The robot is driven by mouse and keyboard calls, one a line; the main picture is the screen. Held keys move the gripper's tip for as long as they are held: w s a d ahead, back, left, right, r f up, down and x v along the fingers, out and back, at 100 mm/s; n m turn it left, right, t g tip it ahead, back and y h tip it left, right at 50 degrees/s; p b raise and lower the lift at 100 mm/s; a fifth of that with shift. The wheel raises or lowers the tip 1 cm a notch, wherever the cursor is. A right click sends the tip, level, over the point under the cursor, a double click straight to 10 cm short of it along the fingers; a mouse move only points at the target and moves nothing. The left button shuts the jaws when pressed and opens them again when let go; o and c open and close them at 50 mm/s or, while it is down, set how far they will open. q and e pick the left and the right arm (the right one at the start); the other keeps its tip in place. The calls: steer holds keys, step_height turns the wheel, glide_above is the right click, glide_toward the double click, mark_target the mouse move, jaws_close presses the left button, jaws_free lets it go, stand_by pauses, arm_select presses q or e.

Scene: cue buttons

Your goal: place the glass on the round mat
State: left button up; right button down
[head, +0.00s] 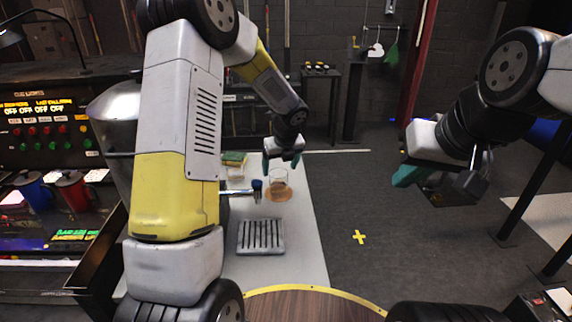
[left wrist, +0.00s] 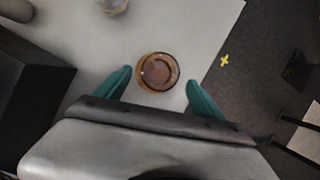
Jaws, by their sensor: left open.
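The clear glass (head: 279,178) stands upright on the brown round mat (head: 270,194) on the light grey table. From above, in the left wrist view, the glass (left wrist: 160,68) sits within the outline of the mat (left wrist: 148,86), a little off its middle. My left gripper (head: 281,160) is open just above the glass, its teal fingers apart. In the left wrist view its fingertips (left wrist: 159,77) lie on either side of the glass with gaps between. My right gripper (head: 408,175) hangs off to the right over the floor; only one teal finger shows clearly.
A grey slotted rack (head: 261,236) lies nearer on the table. Red and blue mugs (head: 73,191) stand far left. The table's right edge is close to the mat.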

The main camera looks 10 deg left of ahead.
arm_select(q)
steer(key=s+a+r+n, duration=0.2)
steer(key=s+r+n, duration=0.85)
steer(key=r, duration=0.55)
steer(key=s+r+n+t+h, duration=0.1)
steer(key=s+r+n+h, duration=0.1)
steer(key=s+n, duration=0.7)
steer(key=s+r+n+t+h, duration=0.1)
steer(key=s+r+n+h, duration=0.1)
steer(key=s+n, duration=0.8)
steer(key=shift+s+d+r, duration=0.15)
steer(key=shift+s+r, duration=0.15)
steer(key=shift+s, duration=0.95)
